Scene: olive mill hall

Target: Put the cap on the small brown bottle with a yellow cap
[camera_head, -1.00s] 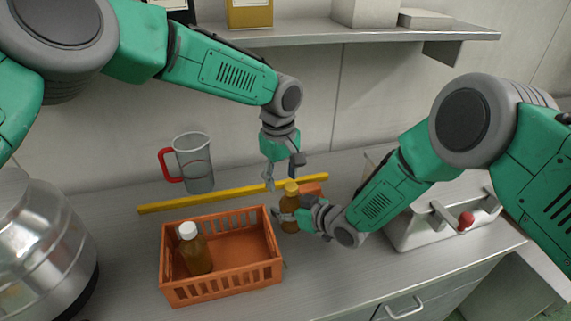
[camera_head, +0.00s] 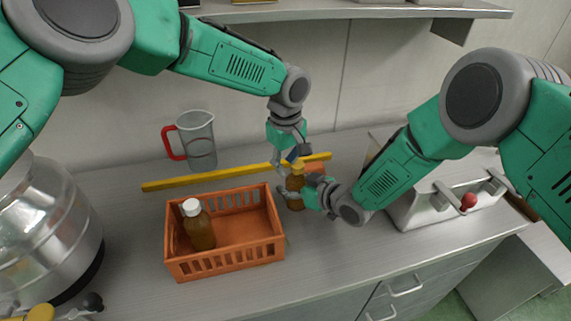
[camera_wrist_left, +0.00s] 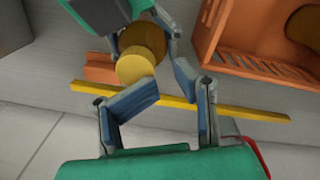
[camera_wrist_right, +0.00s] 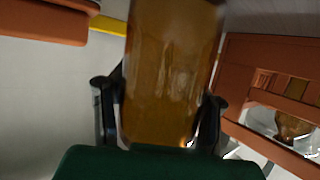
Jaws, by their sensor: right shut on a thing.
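The small brown bottle (camera_head: 295,190) stands upright at the crate's right side, and its body fills the middle of the right wrist view (camera_wrist_right: 170,75). My right gripper (camera_head: 290,196) is shut around its body from the right. The yellow cap (camera_wrist_left: 135,68) shows as a pale disc at the bottle's top; I cannot tell whether it is seated. My left gripper (camera_wrist_left: 168,105) points down from above, fingers apart with nothing clasped between them. One finger is close to the cap's edge; I cannot tell whether it touches.
An orange crate (camera_head: 225,262) holds a brown bottle with a white cap (camera_head: 198,225). A yellow bar (camera_head: 215,178), an orange block (camera_head: 314,166) and a red-handled jug (camera_head: 200,145) are behind. A metal vessel (camera_head: 45,220) stands left, a white machine (camera_head: 420,208) right.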

